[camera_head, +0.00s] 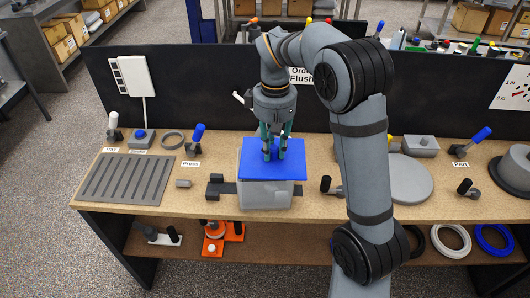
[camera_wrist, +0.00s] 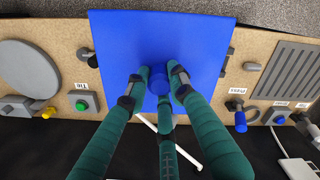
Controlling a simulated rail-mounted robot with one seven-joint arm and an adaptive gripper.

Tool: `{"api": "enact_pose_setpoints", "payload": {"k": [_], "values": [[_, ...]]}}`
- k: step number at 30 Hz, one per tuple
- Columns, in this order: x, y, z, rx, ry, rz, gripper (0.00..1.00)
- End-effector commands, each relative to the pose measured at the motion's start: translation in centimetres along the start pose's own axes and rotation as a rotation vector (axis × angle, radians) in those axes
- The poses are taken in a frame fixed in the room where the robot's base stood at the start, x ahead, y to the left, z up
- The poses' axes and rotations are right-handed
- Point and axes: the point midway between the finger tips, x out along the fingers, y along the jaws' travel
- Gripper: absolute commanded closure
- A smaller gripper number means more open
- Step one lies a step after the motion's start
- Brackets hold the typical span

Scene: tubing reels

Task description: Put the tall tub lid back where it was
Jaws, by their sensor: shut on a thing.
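The blue square lid (camera_head: 254,170) is over the top of the grey tub (camera_head: 266,196) on the bench in the head view. It also fills the upper middle of the wrist view (camera_wrist: 205,45). My gripper (camera_head: 273,153) points down from above, with its fingers closed around the small blue knob at the lid's middle; it also shows in the wrist view (camera_wrist: 158,82). The lid roughly lines up with the tub. Whether it rests on the rim or hangs slightly above, I cannot tell. The tub is hidden under the lid in the wrist view.
A slotted grey mat (camera_head: 126,178) and a blue-handled lever (camera_head: 195,138) lie left of the tub. A round grey disc (camera_head: 408,180) lies right, past my arm. A black panel (camera_head: 190,100) stands behind. The bench front edge is close to the tub.

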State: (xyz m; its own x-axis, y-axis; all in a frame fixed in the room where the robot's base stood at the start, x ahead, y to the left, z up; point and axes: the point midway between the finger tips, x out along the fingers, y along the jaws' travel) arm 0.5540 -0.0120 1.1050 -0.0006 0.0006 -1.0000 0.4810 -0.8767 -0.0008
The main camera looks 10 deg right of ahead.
Motion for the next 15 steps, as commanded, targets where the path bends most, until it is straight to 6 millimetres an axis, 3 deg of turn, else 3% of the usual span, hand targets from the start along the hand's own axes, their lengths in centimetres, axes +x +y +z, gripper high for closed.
{"api": "enact_pose_setpoints", "payload": {"k": [6,15], "values": [[2.1,1.0,-3.8,0.003,-0.002,-0.001,1.0],[4.6,1.3,-4.7,0.003,-0.004,-0.001,1.0]]}}
